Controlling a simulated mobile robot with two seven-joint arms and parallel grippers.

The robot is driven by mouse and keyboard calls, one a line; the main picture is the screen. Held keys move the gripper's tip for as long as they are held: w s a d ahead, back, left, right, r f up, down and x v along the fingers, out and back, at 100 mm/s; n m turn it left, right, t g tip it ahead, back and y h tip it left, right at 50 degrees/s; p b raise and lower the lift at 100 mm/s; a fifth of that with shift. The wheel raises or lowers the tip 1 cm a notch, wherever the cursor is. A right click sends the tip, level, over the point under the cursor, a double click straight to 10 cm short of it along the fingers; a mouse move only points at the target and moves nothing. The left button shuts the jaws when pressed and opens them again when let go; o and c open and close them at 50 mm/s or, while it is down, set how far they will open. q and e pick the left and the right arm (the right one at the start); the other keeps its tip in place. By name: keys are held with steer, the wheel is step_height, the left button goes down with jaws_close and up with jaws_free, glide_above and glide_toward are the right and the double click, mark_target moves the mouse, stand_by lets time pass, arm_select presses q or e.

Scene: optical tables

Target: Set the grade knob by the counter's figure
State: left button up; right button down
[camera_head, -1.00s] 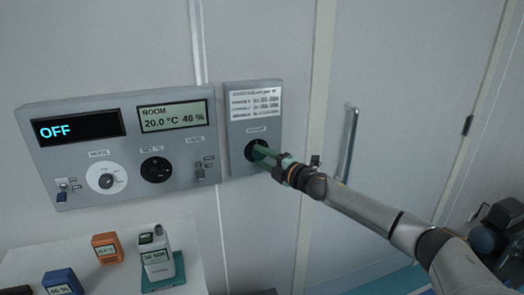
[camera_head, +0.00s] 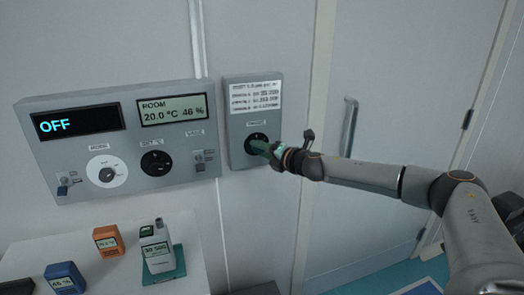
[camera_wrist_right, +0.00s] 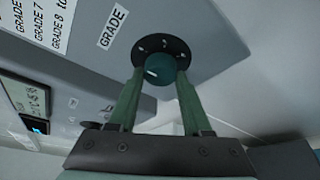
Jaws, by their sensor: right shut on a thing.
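The grade knob (camera_wrist_right: 158,72) is a dark teal cap with a white pointer line, on a black dial (camera_head: 257,141) with white marks, under a GRADE label (camera_wrist_right: 113,28). My right gripper (camera_head: 268,149) is shut on the knob; in the right wrist view its two green fingers (camera_wrist_right: 158,84) hold the knob's sides. The counter (camera_head: 157,248) is a white upright device on a teal mat (camera_head: 165,275); its display seems to read 30 500, in small print. A white card (camera_head: 254,104) above the dial lists grades with figures too blurred to read. My left gripper is not in view.
A grey wall panel (camera_head: 135,187) left of the dial has a display (camera_head: 78,122) reading OFF, a room display (camera_head: 173,112) reading 20.0 °C 46 %, a white knob (camera_head: 107,174) and a black knob (camera_head: 156,163). Orange (camera_head: 108,241) and blue (camera_head: 64,278) blocks stand on the white table.

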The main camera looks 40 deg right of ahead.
stand_by(0.5)
steer(key=shift+c, duration=1.7)
jaws_free()
steer(key=v, duration=1.2)
steer(key=shift+s+b, duration=0.25)
steer(key=shift+b, duration=0.15)
steer(key=shift+r, duration=0.1)
